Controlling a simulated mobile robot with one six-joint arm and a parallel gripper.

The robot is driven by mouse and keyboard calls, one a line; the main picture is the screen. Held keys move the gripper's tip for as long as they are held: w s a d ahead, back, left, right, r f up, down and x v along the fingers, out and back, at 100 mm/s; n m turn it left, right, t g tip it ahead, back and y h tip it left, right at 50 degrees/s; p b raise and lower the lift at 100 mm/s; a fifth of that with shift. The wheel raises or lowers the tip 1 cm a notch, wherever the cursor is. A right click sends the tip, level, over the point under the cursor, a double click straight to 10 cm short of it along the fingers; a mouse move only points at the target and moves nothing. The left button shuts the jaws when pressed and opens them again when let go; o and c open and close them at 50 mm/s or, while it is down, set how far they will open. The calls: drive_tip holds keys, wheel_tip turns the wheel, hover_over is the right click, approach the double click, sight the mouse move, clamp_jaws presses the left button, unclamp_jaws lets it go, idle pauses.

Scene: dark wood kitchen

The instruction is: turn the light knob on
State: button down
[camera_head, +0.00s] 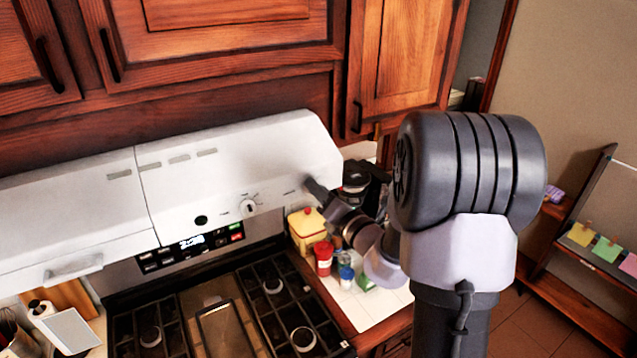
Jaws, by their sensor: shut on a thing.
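The white range hood (240,165) spans the left and middle of the head view, above the stove. A round white knob (248,208) with small markings is on its front panel, and a round black part (201,220) sits left of that knob. My gripper (313,187) reaches up from the lower right, with its dark tip against the front panel near the hood's right end. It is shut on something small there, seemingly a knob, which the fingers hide. I cannot read which control is the light knob or how the held one is turned.
The gas stove (230,310) lies below the hood. Wooden cabinets (230,50) hang above. A shelf (590,255) stands at the right.

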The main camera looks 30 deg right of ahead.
drive_tip(key=shift+d+m+p, duration=0.1)
drive_tip(key=shift+m+p, duration=0.85)
drive_tip(key=shift+m, duration=0.45)
drive_tip(key=shift+f, duration=0.1)
drive_tip(key=c, duration=1.1)
unclamp_jaws()
drive_tip(key=shift+s, duration=0.1)
drive_tip(key=shift+o, duration=0.2)
